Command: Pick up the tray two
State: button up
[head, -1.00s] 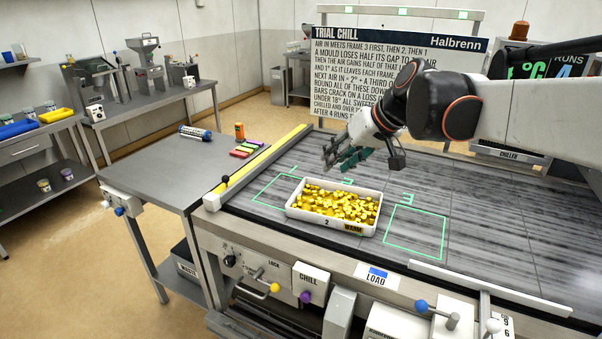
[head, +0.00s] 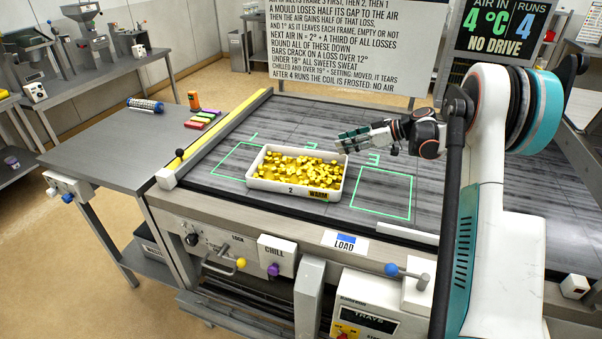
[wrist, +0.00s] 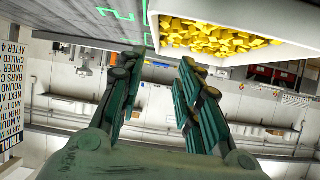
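Tray two (head: 262,187) is a white rectangular tray marked "2" and "WARM", filled with gold pieces. It sits on the dark grey belt surface, between the green outlines of frames 1 and 3. My gripper (head: 345,141) is above and behind the tray's back right corner in the head view. In the wrist view my gripper (wrist: 155,92) has its two green fingers spread apart with nothing between them. The tray's white wall (wrist: 225,58) is at the top of that view, beyond the fingertips and apart from them as far as I can tell.
The empty frame 3 outline (head: 381,194) lies right of the tray, and the frame 1 outline (head: 236,162) lies left. A yellow bar (head: 222,130) edges the belt. A lettered board (head: 350,55) stands behind. Levers and a purple knob (head: 273,269) line the front.

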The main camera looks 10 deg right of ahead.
jog(key=shift+w+d+f, duration=0.1)
jog(key=shift+d+f, duration=0.2)
jog(key=shift+f, duration=0.15)
jog(key=shift+w+a+f, duration=0.15)
jog(key=shift+f, duration=0.1)
jog(key=b, duration=0.2)
send_near(312, 151)
jog(key=x, duration=0.5)
jog(key=shift+f, duration=0.25)
jog(key=b+x, duration=0.1)
jog(key=x, duration=0.4)
jog(key=shift+w+r+b, duration=0.1)
jog(key=shift+w+b, duration=0.05)
jog(key=shift+b, duration=0.25)
grip_shut()
jog(key=shift+r, duration=0.1)
